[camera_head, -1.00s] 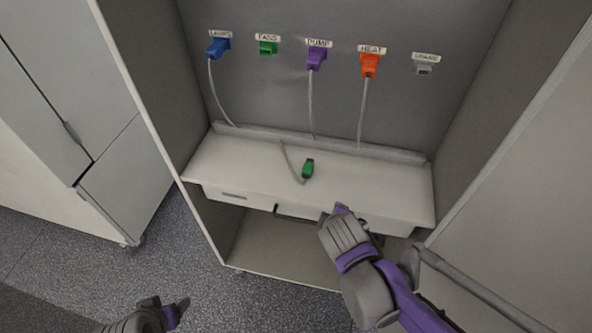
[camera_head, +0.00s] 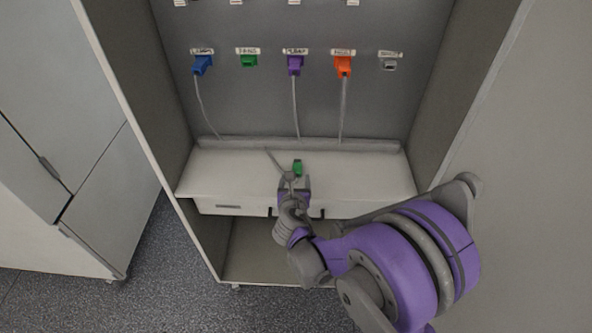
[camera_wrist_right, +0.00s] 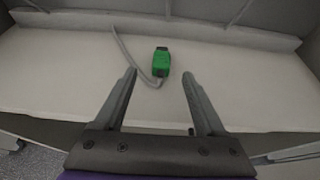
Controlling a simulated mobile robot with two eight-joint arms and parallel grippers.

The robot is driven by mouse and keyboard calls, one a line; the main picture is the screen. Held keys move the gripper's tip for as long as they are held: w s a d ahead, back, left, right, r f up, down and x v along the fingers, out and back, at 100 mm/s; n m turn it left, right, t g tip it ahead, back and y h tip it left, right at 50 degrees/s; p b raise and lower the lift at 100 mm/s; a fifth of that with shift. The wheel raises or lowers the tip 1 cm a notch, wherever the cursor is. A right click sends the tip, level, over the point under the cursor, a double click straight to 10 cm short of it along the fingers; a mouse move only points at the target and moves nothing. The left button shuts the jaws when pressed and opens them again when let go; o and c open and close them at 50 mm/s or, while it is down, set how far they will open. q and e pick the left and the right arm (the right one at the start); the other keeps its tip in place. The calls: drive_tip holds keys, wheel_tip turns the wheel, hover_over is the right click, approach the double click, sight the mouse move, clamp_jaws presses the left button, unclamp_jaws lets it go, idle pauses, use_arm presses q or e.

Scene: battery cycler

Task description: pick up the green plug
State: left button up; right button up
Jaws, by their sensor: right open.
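The green plug (camera_head: 297,167) lies on the white shelf (camera_head: 235,172) in the cabinet, with its grey cable running off to the left. The right wrist view shows the plug (camera_wrist_right: 161,62) whole, just beyond my fingertips and between their lines. My right gripper (camera_wrist_right: 160,78) is open and empty, its two fingers apart on either side of the cable end. In the head view my right gripper (camera_head: 294,182) is over the shelf, right in front of the plug, and hides part of it and its cable. My left gripper does not show now.
On the back panel hang a blue plug (camera_head: 202,65), a purple plug (camera_head: 295,65) and an orange plug (camera_head: 343,66) with cables hanging down. A green socket (camera_head: 249,60) and a grey socket (camera_head: 389,64) are free. Cabinet side walls bound the shelf.

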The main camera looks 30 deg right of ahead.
sight(297, 171)
drive_tip(key=x, duration=0.7)
drive_tip(key=shift+d+f+p, duration=0.15)
drive_tip(key=shift+f+p, duration=0.2)
drive_tip(key=shift+f, duration=0.05)
clamp_jaws()
